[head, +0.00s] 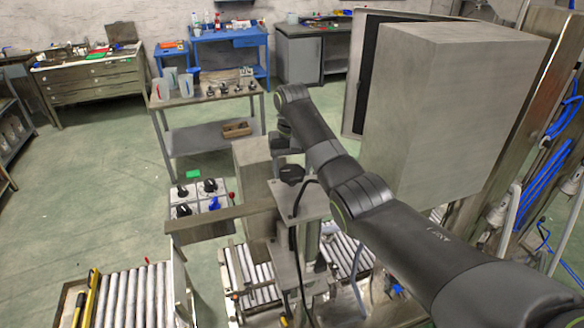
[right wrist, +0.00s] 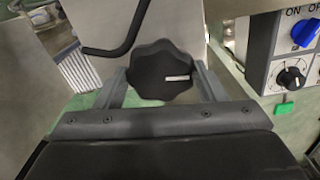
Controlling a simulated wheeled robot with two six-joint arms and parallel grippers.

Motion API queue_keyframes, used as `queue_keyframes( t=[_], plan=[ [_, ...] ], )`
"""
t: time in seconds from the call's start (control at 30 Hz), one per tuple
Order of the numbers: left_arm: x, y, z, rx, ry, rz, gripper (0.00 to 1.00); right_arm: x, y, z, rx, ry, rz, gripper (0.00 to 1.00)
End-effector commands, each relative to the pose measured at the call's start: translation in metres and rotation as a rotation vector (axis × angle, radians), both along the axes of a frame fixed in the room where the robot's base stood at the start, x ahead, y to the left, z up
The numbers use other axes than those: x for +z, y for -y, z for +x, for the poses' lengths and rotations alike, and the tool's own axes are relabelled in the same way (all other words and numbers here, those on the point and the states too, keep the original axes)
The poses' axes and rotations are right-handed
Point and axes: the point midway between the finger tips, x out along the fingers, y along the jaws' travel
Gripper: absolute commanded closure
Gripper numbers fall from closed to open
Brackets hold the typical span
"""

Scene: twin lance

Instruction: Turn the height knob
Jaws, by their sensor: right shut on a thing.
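The height knob (right wrist: 165,72) is a black lobed knob with a white mark, in the middle of the right wrist view. The two grey fingers of my right gripper (right wrist: 163,84) stand on either side of it, and the gripper is shut on the knob. In the head view my right arm reaches in from the lower right and bends down at its far end. The right gripper (head: 285,152) is partly hidden there by the arm and a grey post. A black knob (head: 291,174) shows on top of a metal bracket just below it. My left gripper is not in view.
A control panel (head: 203,194) with black dials and a blue switch stands left of the bracket (head: 303,203). A bent black rod (right wrist: 125,38) passes close to the knob. A large grey box (head: 445,105) stands right of the arm. Roller conveyors (head: 135,295) lie below.

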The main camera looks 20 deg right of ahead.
Motion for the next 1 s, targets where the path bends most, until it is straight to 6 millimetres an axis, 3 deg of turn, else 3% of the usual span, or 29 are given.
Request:
queue_keyframes(
  t=[0.33,0.37,0.53,0.83,1.0],
  plan=[
    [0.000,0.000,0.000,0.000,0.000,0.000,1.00,0.002,0.000,0.001,0.002,0.004,0.000,0.59],
    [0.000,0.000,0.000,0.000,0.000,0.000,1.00,0.002,0.000,0.001,0.002,0.005,-0.001,0.35],
    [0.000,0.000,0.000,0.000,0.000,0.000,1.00,0.001,0.000,0.001,0.002,0.003,0.000,0.14],
    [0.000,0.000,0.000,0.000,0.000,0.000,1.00,0.002,0.000,0.001,0.002,0.002,0.000,0.14],
    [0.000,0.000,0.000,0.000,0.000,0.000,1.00,0.022,0.002,0.004,0.001,0.004,0.000,0.14]
  ],
)
